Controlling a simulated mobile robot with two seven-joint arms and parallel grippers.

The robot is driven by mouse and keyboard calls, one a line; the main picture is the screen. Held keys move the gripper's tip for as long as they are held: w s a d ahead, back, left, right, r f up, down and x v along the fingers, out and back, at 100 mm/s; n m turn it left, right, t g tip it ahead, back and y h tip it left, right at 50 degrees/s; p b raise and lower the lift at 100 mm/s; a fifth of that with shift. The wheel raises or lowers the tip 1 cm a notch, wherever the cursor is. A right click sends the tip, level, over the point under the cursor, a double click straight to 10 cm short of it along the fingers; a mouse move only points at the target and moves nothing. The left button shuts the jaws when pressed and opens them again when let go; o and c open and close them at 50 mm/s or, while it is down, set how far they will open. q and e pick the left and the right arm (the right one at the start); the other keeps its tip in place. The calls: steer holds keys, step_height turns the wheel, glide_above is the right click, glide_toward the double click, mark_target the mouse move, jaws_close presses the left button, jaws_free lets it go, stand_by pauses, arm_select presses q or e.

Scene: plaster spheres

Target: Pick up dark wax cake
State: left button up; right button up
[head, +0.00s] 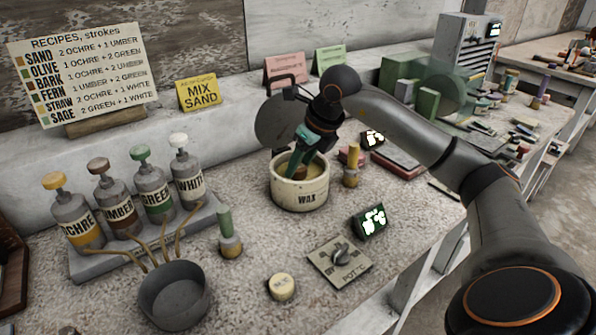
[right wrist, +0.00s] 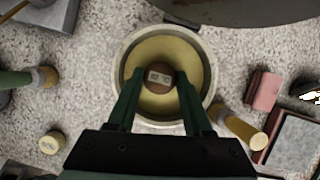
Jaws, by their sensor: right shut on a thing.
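My right gripper (head: 297,168) reaches down into the cream pot marked WAX (head: 302,197). In the right wrist view its two green fingers (right wrist: 159,76) stand on either side of a dark brown round cake (right wrist: 160,82) with a small pale label on top. The gripper is shut on this cake. The cake is inside the pot (right wrist: 121,88), over the yellowish inside; whether it touches the bottom cannot be told. In the head view the fingers and pot wall hide most of the cake. My left gripper is not in view.
A round grey lid or disc (head: 277,122) stands close behind the pot. A brass-coloured cylinder (head: 352,170) is just right of it. A pale round cake (head: 282,288), a dial plate (head: 339,262) and a lit display (head: 369,221) lie in front. A grey pan (head: 173,295) is front left.

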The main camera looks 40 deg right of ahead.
jaws_close()
